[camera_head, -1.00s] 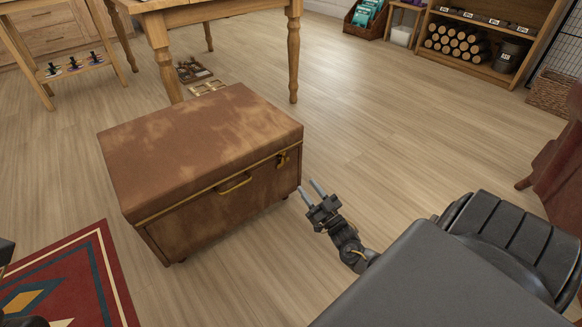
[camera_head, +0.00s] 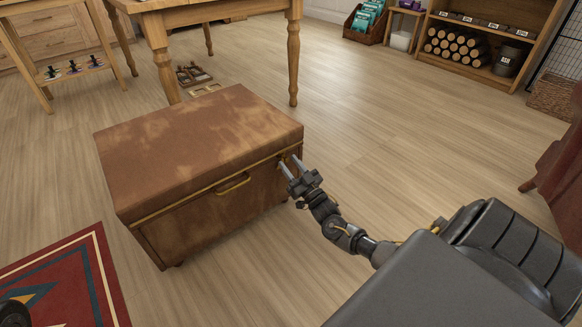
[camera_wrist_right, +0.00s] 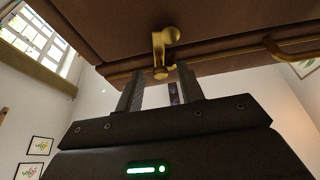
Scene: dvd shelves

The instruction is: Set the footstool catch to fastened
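The footstool (camera_head: 190,150) is a brown, worn leather box with a closed-looking lid, a brass trim line and a brass front handle (camera_head: 232,183). Its brass catch (camera_wrist_right: 160,50) shows in the right wrist view as a bent bar with a round knob. In the head view my right gripper hides most of the catch. My right gripper (camera_head: 289,165) is open at the right end of the footstool's front. In the wrist view its fingers (camera_wrist_right: 160,74) stand apart on either side of the catch's end; I cannot tell if they touch it.
A wooden table (camera_head: 215,12) stands behind the footstool, with small trays (camera_head: 193,75) on the floor under it. A patterned red rug (camera_head: 75,280) lies at the lower left. A dark red piece of furniture (camera_head: 560,175) is at the right edge. Floor to the right is clear.

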